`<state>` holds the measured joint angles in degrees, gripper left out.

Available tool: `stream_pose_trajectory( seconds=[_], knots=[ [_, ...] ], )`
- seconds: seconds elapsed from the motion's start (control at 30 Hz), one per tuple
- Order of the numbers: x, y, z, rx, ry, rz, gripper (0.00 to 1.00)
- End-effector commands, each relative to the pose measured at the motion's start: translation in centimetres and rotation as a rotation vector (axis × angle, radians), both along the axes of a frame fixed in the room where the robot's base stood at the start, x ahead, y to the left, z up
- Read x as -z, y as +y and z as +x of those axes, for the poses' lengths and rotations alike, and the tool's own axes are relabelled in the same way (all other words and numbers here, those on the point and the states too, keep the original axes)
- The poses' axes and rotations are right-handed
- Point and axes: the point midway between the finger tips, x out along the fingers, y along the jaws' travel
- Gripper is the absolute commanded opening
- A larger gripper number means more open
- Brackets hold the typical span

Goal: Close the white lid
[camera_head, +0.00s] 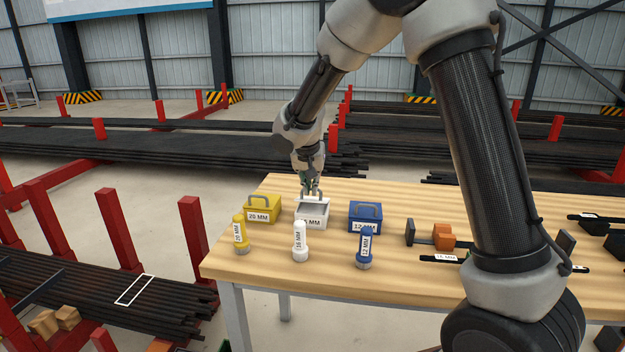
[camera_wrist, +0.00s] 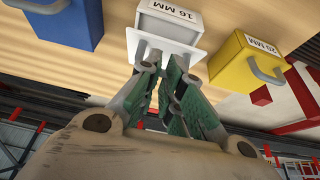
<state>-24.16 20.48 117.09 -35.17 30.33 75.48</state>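The white box (camera_head: 312,214) stands on the wooden table between a yellow box and a blue box. Its white lid (camera_wrist: 172,47) appears as a flat panel jutting from the box towards my gripper in the wrist view, so it looks raised. A grey inside seems to show in the head view. The lid's handle (camera_wrist: 152,56) is right at my fingertips. My gripper (camera_head: 311,190) points down behind the box. In the wrist view its green-padded fingers (camera_wrist: 158,70) reach the handle with a narrow gap between them. Whether they clamp the handle is unclear.
The yellow box (camera_head: 262,210) and blue box (camera_head: 365,216) stand close on either side. Yellow (camera_head: 240,235), white (camera_head: 300,241) and blue (camera_head: 365,248) cylinders stand in front. Black and orange parts (camera_head: 443,237) lie to the right.

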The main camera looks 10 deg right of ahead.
Motion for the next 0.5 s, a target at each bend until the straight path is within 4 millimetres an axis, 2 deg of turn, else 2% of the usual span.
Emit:
stream_pose_trajectory(
  seconds=[0.03,0.27,0.5],
  knots=[
    [0.07,-0.06,-0.01,0.0,0.002,-0.002,0.26],
    [0.03,-0.03,0.04,-0.001,0.001,-0.002,0.66],
    [0.03,-0.06,0.02,0.0,0.002,-0.002,0.66]
  ],
)
